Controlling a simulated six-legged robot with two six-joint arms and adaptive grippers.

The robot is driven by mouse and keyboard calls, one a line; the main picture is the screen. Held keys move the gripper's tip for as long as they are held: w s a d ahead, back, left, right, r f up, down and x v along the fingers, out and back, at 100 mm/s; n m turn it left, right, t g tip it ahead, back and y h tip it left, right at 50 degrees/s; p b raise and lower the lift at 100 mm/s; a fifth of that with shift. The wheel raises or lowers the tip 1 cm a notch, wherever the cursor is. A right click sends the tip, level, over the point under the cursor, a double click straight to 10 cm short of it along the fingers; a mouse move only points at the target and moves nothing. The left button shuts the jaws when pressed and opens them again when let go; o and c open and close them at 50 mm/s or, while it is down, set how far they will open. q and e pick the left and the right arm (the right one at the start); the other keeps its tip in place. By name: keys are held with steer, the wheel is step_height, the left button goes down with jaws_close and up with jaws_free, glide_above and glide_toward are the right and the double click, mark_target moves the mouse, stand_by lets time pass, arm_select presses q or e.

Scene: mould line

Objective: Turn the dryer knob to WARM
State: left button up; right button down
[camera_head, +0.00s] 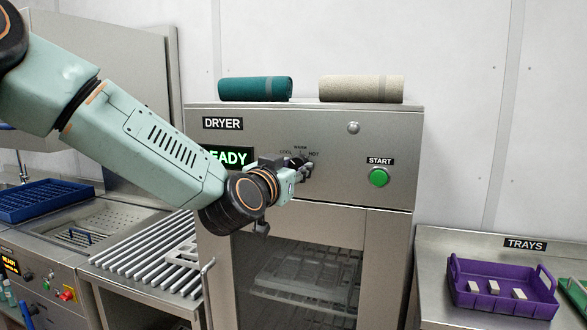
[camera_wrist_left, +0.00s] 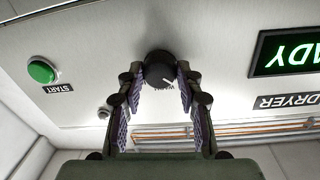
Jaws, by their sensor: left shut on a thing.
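The dryer (camera_head: 385,140) stands ahead with its display lit, the letters EADY showing. Its dark round knob (camera_wrist_left: 158,66) is on the front panel, below small COOL, WARM and HOT marks. My left gripper (camera_head: 301,169) reaches it from the left and hides most of it in the head view. In the left wrist view, which is upside down, my left gripper (camera_wrist_left: 162,76) has a finger on each side of the knob and is shut on it. The knob's white pointer slants down and right there, beside partly hidden lettering. My right gripper is not in view.
A green START button (camera_head: 378,178) is right of the knob. A teal roll (camera_head: 255,89) and a beige roll (camera_head: 361,89) lie on the dryer. A purple tray (camera_head: 502,306) with several pale blocks stands at right. A slatted rack (camera_head: 140,255) is at left.

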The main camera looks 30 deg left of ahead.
arm_select(q)
steer(key=m+p, duration=0.4)
steer(key=m, duration=0.1)
steer(key=shift+r, duration=0.1)
steer(key=shift+m+g+p, duration=0.3)
steer(key=shift+m+p, duration=1.4)
steer(key=shift+m, duration=0.5)
steer(key=o, duration=1.2)
steer(key=shift+s, duration=0.1)
